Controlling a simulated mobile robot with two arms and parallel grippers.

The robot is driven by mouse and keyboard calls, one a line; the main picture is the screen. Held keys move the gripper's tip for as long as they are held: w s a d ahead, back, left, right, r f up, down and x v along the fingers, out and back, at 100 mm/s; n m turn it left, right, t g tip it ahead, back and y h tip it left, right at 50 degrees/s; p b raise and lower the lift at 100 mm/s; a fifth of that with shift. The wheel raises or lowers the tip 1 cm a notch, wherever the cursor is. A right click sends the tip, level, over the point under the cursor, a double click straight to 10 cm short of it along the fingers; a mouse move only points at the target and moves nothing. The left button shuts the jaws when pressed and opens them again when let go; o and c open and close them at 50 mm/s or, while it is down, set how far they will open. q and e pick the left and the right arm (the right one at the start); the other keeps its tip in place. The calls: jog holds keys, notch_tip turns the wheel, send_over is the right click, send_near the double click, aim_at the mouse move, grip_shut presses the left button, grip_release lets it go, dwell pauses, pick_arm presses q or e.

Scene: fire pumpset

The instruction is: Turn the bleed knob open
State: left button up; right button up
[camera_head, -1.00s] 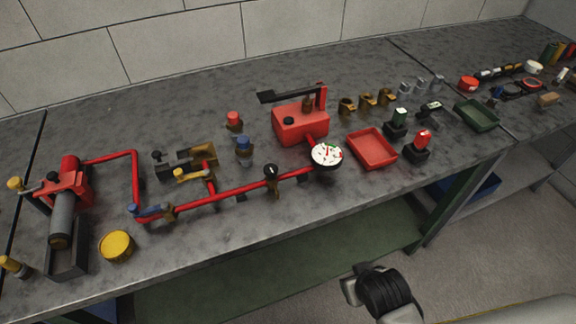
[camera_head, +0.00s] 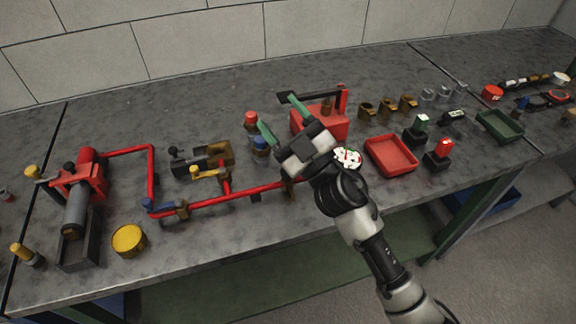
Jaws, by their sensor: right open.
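My right gripper (camera_head: 284,123) is open, its two green-tipped fingers spread and pointing up and left over the bench, with nothing visible between them. It is in front of the red hand pump (camera_head: 335,124) and the round white gauge (camera_head: 346,158), covering part of each. A red pipe (camera_head: 235,194) runs along the bench front to below the gripper. The small black round knob on a brass fitting near the pipe's right end, possibly the bleed knob, is hidden by my gripper; only some brass (camera_head: 290,188) shows. My left gripper is out of view.
A blue-handled valve (camera_head: 165,209) and a yellow-handled valve (camera_head: 208,173) sit on the piping. Red-capped and blue-capped (camera_head: 260,146) parts stand left of the gripper. A red tray (camera_head: 390,156) lies to its right. Bare bench (camera_head: 200,242) shows along the front edge.

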jog(key=s+a+f+n+g+h, duration=0.1)
jog(key=s+a+n+g, duration=0.1)
jog(key=a+n+g, duration=0.6)
jog(key=s+a+f+n+g+h, duration=0.1)
jog(key=s+a+f+n+g, duration=0.15)
jog(key=n+g, duration=0.75)
jog(key=w+d+f+m+t+h, duration=0.1)
jog(key=w+d+m+h, duration=0.1)
jog(key=w+d+h, duration=0.35)
jog(key=w+d+f+m+h, duration=0.1)
jog(key=w+d+m+h, duration=0.1)
jog(key=d+h, duration=0.6)
jog(key=shift+h, duration=0.95)
jog(key=f, duration=0.3)
jog(key=a+f, duration=0.1)
jog(key=f, duration=0.3)
jog(key=a+f+p, duration=0.1)
jog(key=f, duration=0.3)
jog(key=shift+w, duration=0.1)
jog(key=c, duration=0.9)
